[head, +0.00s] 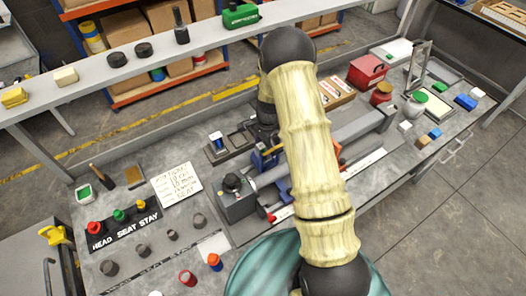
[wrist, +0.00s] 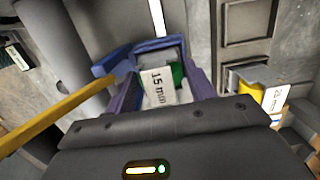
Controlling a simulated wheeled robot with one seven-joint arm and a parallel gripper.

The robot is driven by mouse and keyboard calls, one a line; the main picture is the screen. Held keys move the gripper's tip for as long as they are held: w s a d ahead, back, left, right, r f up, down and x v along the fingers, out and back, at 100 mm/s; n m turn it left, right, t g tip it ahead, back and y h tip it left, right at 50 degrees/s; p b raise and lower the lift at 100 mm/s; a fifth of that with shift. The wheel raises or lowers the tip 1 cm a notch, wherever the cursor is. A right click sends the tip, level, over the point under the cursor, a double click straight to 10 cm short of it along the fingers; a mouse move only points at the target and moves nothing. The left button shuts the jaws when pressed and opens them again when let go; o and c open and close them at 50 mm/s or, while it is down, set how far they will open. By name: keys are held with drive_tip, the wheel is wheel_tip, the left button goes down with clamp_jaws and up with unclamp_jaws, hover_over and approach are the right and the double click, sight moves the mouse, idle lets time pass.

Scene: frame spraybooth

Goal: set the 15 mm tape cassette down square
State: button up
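My gripper (wrist: 160,75) has blue-purple fingers, one on each side of the 15 mm tape cassette (wrist: 158,88). The cassette has a white label reading "15 mm" and a green part behind it, and it sits tilted in the wrist view. The fingers appear closed on its sides. Its underside is hidden, so I cannot tell whether it touches anything. In the head view my gripper (head: 265,158) is partly behind my arm, over the bench machine, and the cassette cannot be made out.
A dark slotted tray (wrist: 248,38) lies right of my gripper in the wrist view; it also shows in the head view (head: 240,140). A yellow cassette (wrist: 250,86) with a white label is nearby. The grey machine (head: 237,198) and a handwritten card (head: 178,186) are on the bench.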

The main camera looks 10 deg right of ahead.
drive_tip(key=shift+r, duration=0.1)
wheel_tip(320, 180, up, 18)
drive_tip(key=b, duration=0.4)
idle(0.6)
